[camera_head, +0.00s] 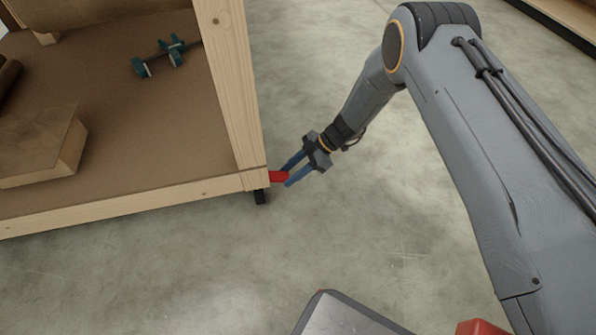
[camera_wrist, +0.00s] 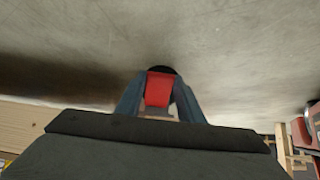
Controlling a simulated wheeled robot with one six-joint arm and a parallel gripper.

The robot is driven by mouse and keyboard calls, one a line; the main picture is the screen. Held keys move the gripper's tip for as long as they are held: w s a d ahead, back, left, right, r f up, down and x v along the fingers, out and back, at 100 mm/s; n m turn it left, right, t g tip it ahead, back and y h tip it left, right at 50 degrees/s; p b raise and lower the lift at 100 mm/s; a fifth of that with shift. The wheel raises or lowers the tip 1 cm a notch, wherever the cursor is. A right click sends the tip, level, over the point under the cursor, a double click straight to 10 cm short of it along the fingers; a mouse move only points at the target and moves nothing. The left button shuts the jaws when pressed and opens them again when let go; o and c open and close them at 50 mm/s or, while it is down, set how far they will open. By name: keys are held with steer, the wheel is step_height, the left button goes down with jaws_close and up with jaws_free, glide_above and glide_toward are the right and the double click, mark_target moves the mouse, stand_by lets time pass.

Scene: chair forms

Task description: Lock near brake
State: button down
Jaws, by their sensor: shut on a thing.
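The near brake is a red lever (camera_head: 278,176) at the foot of the wooden cart's near corner post. Below it a black caster (camera_head: 261,197) shows under the frame. My gripper (camera_head: 287,175) has its blue fingers on either side of the red lever and is shut on it. In the wrist view the red lever (camera_wrist: 158,90) sits between the two blue fingers (camera_wrist: 158,98), with a dark round part of the caster (camera_wrist: 161,70) behind it. The lever's exact angle is hard to tell.
The wooden cart (camera_head: 120,203) fills the left, its lower shelf holding a wooden block (camera_head: 38,145) and teal clamps (camera_head: 168,54). Its corner post (camera_head: 232,85) rises close beside my gripper. The concrete floor (camera_head: 390,220) right of the cart is clear.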

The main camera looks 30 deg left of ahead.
steer(key=c, duration=1.2)
jaws_free()
steer(key=p+v, duration=0.3)
steer(key=v, duration=0.4)
steer(key=shift+w+d+r, duration=0.2)
steer(key=shift+r, duration=0.1)
